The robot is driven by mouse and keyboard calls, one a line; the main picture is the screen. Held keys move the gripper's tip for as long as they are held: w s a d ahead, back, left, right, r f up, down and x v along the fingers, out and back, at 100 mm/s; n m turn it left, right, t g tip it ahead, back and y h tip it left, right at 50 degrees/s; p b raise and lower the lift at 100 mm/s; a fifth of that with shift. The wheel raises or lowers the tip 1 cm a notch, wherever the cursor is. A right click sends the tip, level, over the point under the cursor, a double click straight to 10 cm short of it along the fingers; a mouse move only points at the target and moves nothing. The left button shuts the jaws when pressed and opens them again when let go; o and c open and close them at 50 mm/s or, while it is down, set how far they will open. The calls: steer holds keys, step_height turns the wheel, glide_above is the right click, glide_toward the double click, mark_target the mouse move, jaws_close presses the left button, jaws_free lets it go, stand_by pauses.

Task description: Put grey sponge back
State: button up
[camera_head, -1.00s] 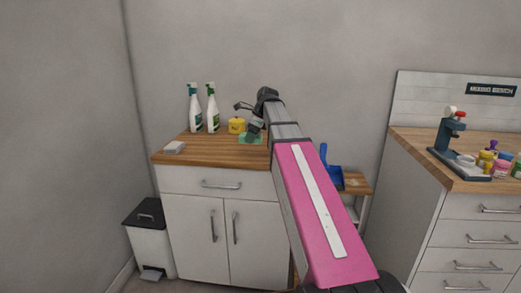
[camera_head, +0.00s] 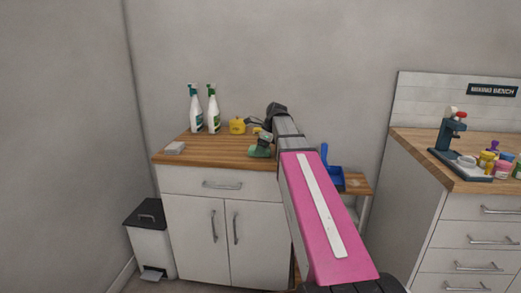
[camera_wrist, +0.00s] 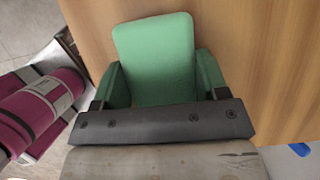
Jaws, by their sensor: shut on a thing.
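A pale grey block that looks like the grey sponge (camera_head: 175,147) lies flat near the left front edge of the wooden counter (camera_head: 205,152). My gripper (camera_head: 262,146) is over the right part of this counter, well apart from the grey block. It is shut on a green sponge-like block (camera_wrist: 155,55), which sits between its two fingers in the wrist view. The grey block does not show in the wrist view. I cannot tell whether the green block still touches the wood.
Two white spray bottles (camera_head: 196,110) and a yellow pot (camera_head: 237,126) stand at the counter's back. A blue dustpan (camera_head: 331,176) is at the right, a lidded bin (camera_head: 147,235) at the left. The counter's middle is clear.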

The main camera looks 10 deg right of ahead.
steer(key=shift+f, duration=0.1)
steer(key=o, duration=0.9)
steer(key=shift+o, duration=0.2)
steer(key=v, duration=1.2)
